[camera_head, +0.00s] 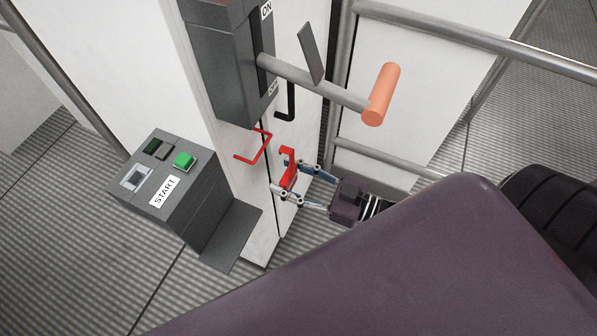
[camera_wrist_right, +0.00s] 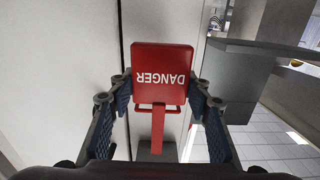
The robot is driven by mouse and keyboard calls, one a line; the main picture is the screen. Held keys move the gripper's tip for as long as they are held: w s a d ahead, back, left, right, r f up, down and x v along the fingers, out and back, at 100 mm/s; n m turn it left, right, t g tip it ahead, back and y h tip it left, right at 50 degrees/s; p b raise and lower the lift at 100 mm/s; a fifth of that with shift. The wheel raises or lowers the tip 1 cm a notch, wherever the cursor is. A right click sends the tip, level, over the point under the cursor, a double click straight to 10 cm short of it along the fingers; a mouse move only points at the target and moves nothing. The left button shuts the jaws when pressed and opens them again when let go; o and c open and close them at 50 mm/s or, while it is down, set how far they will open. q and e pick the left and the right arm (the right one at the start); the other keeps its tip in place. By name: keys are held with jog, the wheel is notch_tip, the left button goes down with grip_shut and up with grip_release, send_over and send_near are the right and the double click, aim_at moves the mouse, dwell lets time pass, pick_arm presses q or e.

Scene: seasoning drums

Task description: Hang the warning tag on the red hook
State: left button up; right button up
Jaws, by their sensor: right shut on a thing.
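The red warning tag (camera_head: 289,168) is held between the fingers of my right gripper (camera_head: 295,182), in front of the white cabinet. In the right wrist view the tag (camera_wrist_right: 161,62) is a red plate reading DANGER upside down, with a red stem and crossbar toward me. The right gripper's fingers (camera_wrist_right: 161,92) press its two sides. The red hook (camera_head: 260,148), a thin bent bar, sticks out from the cabinet's face, left of and slightly above the tag. A gap shows between them in the head view. I cannot make out the hook in the wrist view. My left gripper is out of view.
A grey switch box (camera_head: 222,70) with an orange-gripped lever (camera_head: 382,95) stands above. A black handle (camera_head: 290,103) is on the cabinet. A grey START box (camera_head: 165,190) with a green button is at left. Metal rails (camera_head: 470,40) run behind at right.

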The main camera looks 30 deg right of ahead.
jog(key=shift+f+b+x, duration=0.25)
jog(key=shift+b+x, duration=0.25)
jog(key=shift+x, duration=0.45)
jog(key=shift+f+b+x, duration=0.2)
jog(key=shift+b+x, duration=0.25)
jog(key=shift+x, duration=0.55)
jog(key=shift+f+b+x, duration=0.25)
jog(key=shift+b+x, duration=0.25)
jog(key=shift+x, duration=0.45)
jog(key=o, duration=1.2)
jog(key=shift+o, duration=0.2)
